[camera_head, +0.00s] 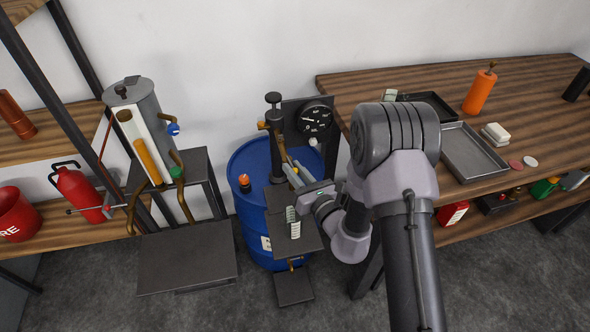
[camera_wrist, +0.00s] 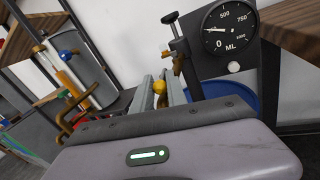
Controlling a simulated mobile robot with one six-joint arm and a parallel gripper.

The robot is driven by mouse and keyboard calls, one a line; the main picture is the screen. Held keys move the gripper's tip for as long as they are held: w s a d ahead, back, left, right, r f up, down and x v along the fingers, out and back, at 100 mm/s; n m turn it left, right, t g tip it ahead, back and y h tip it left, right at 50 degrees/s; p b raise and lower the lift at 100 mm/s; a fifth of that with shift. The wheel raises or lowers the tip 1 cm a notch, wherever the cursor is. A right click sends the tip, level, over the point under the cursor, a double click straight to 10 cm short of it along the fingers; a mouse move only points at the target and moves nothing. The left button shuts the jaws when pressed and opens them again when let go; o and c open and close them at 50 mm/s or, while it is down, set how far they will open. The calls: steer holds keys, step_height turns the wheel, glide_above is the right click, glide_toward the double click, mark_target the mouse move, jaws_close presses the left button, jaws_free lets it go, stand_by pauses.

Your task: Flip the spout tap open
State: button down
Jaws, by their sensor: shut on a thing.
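A brass spout (camera_head: 279,146) comes off the dark pump stand above the blue drum (camera_head: 250,160). In the wrist view a yellow knob (camera_wrist: 160,87), which looks like the tap's handle, sits between my two grey fingers. My gripper (camera_head: 293,172) reaches in from the right at the spout and is shut on the knob. The fingers and gripper body hide most of the tap in the head view. The wrist view shows part of the brass spout (camera_wrist: 179,64) just beyond my gripper (camera_wrist: 161,82).
A dial gauge (camera_head: 316,119) marked ML stands close behind my gripper; its needle points low. A grey tank (camera_head: 140,105) with blue and green knobs stands left. A wooden bench (camera_head: 365,90) with trays stands right. A dark plate (camera_head: 187,257) lies front left.

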steer(key=shift+s+a+m+t+h+p, duration=0.15)
steer(key=shift+a+m+t+h+p, duration=0.2)
steer(key=shift+m+t+h, duration=0.5)
steer(key=shift+g, duration=0.25)
steer(key=c, duration=1.3)
jaws_free()
steer(key=shift+c, duration=0.2)
